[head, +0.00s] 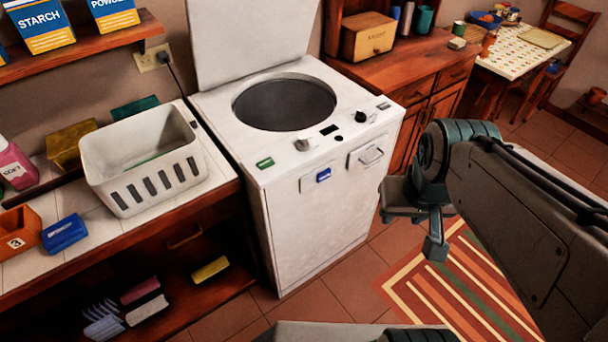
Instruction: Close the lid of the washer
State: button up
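The white top-loading washer (310,215) stands in the middle of the head view. Its lid (250,38) is raised, standing roughly upright at the back edge, and its top runs out of the picture. The round dark drum opening (285,104) is uncovered. My gripper (414,228) is in front of the washer's right front side, lower than its top and apart from the lid. Its fingers look spread with nothing between them. My arm comes in from the right.
A counter with a white basket (145,165) adjoins the washer on the left. A shelf with boxes (40,25) hangs above it. A wooden cabinet (410,65) stands to the right. A striped rug (460,285) lies on the tiled floor in front.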

aim_at(231, 40)
jog(key=i, duration=0.95)
jog(key=u, duration=0.75)
jog(key=k, duration=1.2)
jog(key=z, duration=0.85)
jog(key=i, duration=1)
jog(key=u, duration=0.6)
jog(key=i, duration=0.75)
jog(key=u, duration=0.8)
